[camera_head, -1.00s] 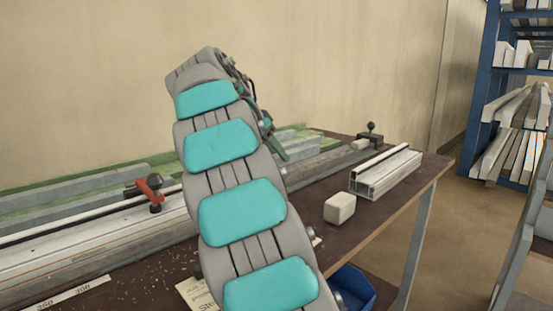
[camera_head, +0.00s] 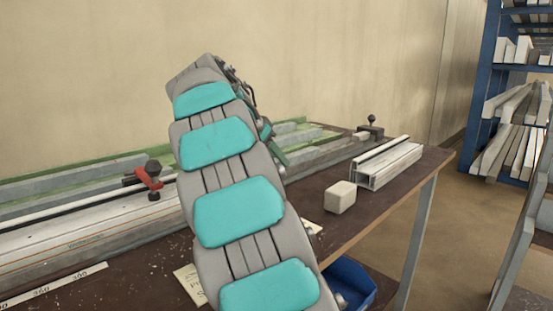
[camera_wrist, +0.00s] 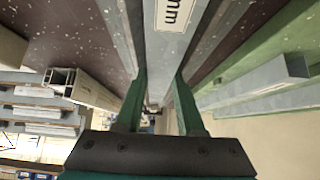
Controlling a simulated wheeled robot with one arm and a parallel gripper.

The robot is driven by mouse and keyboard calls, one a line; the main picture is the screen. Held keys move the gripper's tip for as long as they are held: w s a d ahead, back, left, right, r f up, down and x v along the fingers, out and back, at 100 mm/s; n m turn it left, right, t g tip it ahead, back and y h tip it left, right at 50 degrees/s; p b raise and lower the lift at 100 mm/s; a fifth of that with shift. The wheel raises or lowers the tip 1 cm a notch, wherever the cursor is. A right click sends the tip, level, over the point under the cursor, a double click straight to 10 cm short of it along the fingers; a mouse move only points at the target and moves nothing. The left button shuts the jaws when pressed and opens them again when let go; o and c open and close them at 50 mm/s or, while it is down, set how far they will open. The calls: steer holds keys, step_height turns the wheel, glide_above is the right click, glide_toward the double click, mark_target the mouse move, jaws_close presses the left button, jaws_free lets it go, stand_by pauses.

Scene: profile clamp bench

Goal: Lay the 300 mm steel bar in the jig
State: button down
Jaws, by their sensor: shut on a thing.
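In the wrist view a flat grey steel bar (camera_wrist: 158,50) with a white label ending in "mm" runs between the two green fingers of my gripper (camera_wrist: 158,90), which is shut on it. The full length on the label is cut off. In the head view my arm hides the held bar and most of my gripper; a teal finger (camera_head: 278,157) shows beside the arm. The jig (camera_head: 60,230) is a long pale aluminium profile along the bench with a red-handled clamp (camera_head: 150,177) at its left part. I cannot tell whether the held bar touches the jig.
A green tray (camera_head: 130,160) with grey bars lies behind the jig by the wall. A pale block (camera_head: 340,197) and a short aluminium profile (camera_head: 390,165) are on the bench's right part. A dark clamp (camera_head: 371,130) stands at the far end. A blue bin (camera_head: 355,288) is below.

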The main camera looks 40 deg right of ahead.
steer(key=shift+f, duration=0.55)
steer(key=c, duration=0.8)
jaws_free()
steer(key=shift+f, duration=0.2)
steer(key=shift+r+p, duration=0.5)
steer(key=v, duration=0.5)
steer(key=p+v, duration=0.1)
steer(key=v, duration=0.4)
steer(key=shift+w+r, duration=0.15)
steer(key=shift+r, duration=0.35)
steer(key=shift+v, duration=0.95)
